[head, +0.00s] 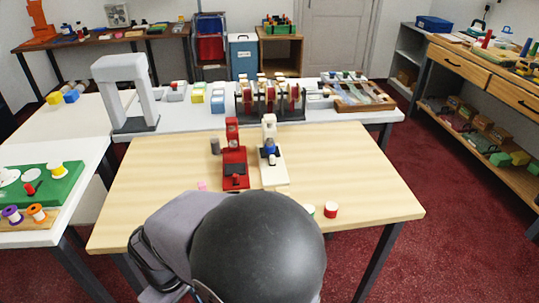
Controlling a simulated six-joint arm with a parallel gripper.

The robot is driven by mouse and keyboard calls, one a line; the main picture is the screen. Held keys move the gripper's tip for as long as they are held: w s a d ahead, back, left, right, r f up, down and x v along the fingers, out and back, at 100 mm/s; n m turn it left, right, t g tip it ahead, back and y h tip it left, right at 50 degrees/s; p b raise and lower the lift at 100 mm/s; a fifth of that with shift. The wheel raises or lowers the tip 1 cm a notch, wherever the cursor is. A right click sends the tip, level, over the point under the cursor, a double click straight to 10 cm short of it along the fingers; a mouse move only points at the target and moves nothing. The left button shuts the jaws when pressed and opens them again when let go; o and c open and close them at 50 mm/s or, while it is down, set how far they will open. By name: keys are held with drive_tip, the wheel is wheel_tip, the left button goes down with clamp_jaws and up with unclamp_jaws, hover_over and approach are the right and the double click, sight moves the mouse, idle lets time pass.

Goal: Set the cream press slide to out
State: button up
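The cream press (274,174) stands upright on the wooden table, right of its middle. It has a long cream base, a cream upright at the back, and small blue and dark parts low on the upright. A small dark piece shows on it, but I cannot tell which part is the slide or how far out it sits. My gripper is not in view; only my grey and black arm shows, large at the bottom centre, in front of the press.
A red press (235,170) stands close to the left of the cream press. A grey cylinder (215,146), a pink block (202,186) and a red and white cylinder (331,210) are nearby. A white counter (190,117) with racks and trays runs behind.

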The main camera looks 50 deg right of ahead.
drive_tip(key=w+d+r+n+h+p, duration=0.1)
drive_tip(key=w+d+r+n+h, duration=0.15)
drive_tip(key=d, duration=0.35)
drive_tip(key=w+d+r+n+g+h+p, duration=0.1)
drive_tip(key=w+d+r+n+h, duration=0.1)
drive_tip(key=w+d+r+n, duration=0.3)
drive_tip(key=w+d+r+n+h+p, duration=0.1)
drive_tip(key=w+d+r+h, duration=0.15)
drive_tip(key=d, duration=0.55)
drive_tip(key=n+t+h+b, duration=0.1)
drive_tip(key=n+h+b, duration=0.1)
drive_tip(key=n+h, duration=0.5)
approach(272, 158)
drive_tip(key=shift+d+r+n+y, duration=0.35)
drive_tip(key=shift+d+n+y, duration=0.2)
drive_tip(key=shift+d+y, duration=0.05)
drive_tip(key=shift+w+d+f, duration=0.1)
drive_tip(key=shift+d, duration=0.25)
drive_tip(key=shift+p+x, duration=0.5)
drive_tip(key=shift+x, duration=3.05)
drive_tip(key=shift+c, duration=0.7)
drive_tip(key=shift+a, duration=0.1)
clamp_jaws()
